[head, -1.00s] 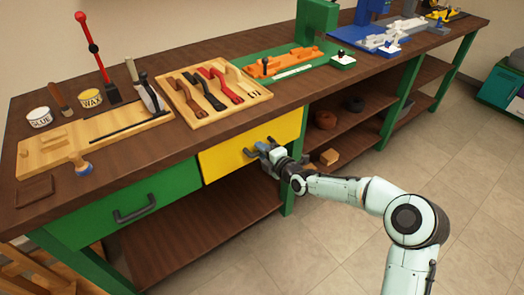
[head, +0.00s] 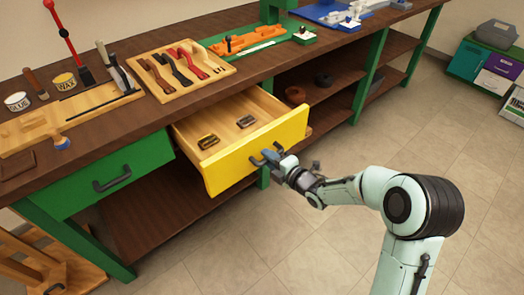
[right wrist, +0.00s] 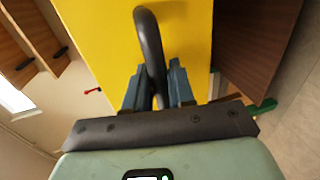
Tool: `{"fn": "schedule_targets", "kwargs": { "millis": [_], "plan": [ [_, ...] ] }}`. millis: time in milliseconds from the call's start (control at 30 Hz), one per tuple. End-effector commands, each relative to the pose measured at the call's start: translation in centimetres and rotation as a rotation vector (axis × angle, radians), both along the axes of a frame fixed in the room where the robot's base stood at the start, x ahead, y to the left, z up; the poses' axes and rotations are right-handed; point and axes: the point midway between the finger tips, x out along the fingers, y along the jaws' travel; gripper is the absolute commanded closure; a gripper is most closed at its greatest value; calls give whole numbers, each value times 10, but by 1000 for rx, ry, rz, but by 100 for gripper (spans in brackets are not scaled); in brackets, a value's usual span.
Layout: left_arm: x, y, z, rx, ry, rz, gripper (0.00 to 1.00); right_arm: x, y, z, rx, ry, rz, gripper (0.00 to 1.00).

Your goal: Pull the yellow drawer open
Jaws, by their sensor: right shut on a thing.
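The yellow drawer (head: 258,152) stands well out from the workbench in the head view, and its wooden inside shows. Two small dark-topped items (head: 208,141) and (head: 245,121) lie in it. My right gripper (head: 272,158) is at the drawer front, shut on the dark drawer handle. In the right wrist view the two blue-grey fingers (right wrist: 159,88) are on either side of the dark handle (right wrist: 149,40), against the yellow front (right wrist: 100,30). My left gripper is not in view.
A green drawer (head: 105,178) beside it on the left is closed. The bench top (head: 150,108) carries a tool tray (head: 205,82), tins and coloured fixtures. The tiled floor (head: 300,230) in front of the bench is clear around my right arm.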

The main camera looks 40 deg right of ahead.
Motion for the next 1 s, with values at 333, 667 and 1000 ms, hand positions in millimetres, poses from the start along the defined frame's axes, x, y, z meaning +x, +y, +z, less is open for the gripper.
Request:
{"fn": "schedule_targets", "kwargs": {
  "millis": [333,667,1000],
  "plan": [
    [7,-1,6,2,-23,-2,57,-36,-4,2,-1,-4,-4,100],
    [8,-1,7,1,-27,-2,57,-42,-5,2,-1,-4,-4,100],
    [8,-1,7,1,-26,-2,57,-41,-5,1,-2,-3,-3,60]
  ]
}}
